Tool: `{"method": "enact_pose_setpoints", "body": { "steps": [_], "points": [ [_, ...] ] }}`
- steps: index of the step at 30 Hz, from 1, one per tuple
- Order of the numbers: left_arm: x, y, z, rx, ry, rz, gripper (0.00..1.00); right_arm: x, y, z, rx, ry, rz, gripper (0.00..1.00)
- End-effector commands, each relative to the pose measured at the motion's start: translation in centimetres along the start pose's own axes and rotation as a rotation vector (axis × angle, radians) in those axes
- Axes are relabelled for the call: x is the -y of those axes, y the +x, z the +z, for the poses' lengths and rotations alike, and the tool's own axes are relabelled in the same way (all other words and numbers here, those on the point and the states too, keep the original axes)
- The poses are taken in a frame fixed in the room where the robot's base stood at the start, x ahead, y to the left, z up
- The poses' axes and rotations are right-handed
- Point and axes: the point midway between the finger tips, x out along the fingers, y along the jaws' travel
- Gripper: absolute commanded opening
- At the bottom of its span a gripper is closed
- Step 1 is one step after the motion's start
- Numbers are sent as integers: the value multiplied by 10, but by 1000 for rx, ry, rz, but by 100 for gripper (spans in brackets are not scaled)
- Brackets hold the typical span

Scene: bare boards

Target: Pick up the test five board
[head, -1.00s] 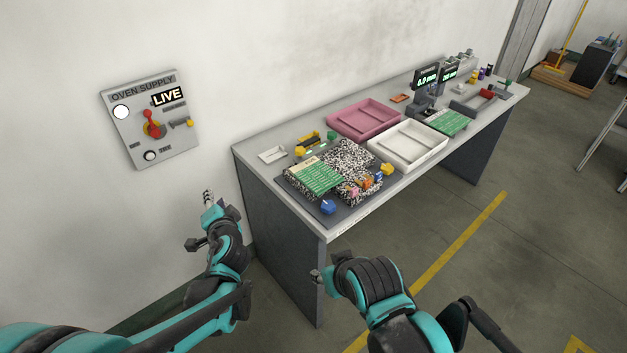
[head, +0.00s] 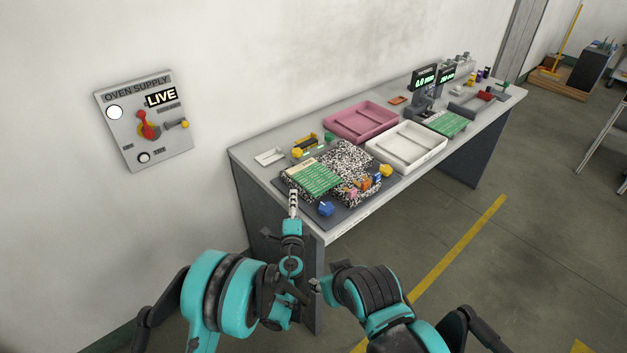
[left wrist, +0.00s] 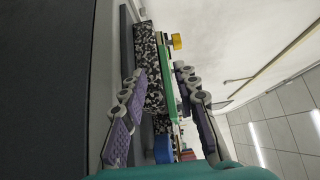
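A green circuit board (head: 314,177) lies on a black-and-white speckled block (head: 349,157) at the near left of the bench; I cannot read any label on it. Another green board (head: 447,122) lies farther right on the bench. My left gripper (head: 293,198) is at the bench's near edge, just in front of the nearer board. In the left wrist view its two fingers (left wrist: 160,105) are spread apart, with the green board's edge (left wrist: 167,82) and the speckled block seen between and beyond them. My right gripper (head: 318,283) is low in front of the bench; its fingers are unclear.
A blue piece (head: 326,209) sits near the board at the mat's front corner. Pink (head: 361,121) and white (head: 406,147) trays stand to the right. Yellow and orange pieces lie around the block. An oven supply panel (head: 147,121) marked LIVE is on the wall.

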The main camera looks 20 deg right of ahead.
Motion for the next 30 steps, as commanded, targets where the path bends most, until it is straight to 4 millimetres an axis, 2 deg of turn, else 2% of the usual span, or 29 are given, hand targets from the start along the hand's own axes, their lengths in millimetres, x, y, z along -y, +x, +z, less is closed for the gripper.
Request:
{"method": "enact_pose_setpoints", "body": {
  "steps": [5,13,16,17,30],
  "points": [
    [-2,22,0,0,-1,0,30,0,7,5,0,0,0,40],
    [0,25,0,0,-1,0,30,0,6,4,0,0,0,40],
    [0,25,0,0,-1,0,4,0,6,4,0,0,0,40],
    [0,25,0,0,-1,0,0,0,6,4,0,0,0,40],
    [1,25,1,1,-1,0,0,0,6,4,0,0,0,40]
  ]
}}
